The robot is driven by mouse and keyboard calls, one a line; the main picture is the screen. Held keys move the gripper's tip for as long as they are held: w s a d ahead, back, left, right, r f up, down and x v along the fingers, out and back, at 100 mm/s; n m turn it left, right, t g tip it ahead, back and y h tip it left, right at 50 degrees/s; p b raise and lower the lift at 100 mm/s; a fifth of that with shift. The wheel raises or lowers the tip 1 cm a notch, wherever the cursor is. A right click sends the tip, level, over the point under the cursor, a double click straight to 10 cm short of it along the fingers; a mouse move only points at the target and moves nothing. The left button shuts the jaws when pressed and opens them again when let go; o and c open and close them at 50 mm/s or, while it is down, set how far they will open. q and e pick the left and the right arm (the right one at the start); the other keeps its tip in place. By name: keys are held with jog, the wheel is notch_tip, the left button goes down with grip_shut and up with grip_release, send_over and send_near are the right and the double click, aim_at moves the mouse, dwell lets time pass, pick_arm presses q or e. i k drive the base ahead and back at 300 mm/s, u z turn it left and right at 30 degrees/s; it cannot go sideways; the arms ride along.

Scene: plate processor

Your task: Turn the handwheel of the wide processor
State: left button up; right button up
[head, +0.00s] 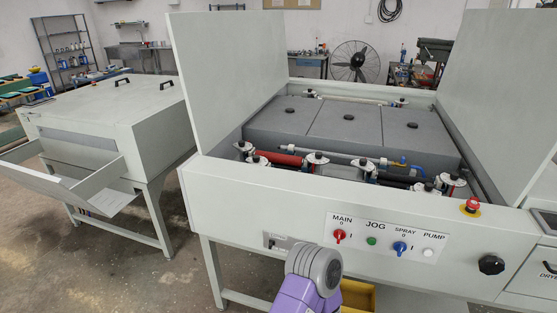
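The wide processor (300,188) stands in front of me with its lid panels raised on the left and right. Its handwheel is a black lobed knob (491,265) at the right end of the white front panel. Nothing touches it. A purple and grey link of my arm shows at the bottom centre, in front of the panel's lower edge and well left of the handwheel. Neither gripper shows in this view, so I cannot see whether they hold anything.
The panel carries a red MAIN switch (339,235), green JOG button (372,241), blue SPRAY switch (400,247) and white PUMP button (428,253). A red emergency stop (471,206) sits above. A yellow bin (358,296) is below. A second machine (110,110) stands left.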

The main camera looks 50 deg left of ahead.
aim_at(489, 266)
jog(key=z, duration=1.2)
jog(key=i, duration=0.9)
jog(key=u, duration=0.6)
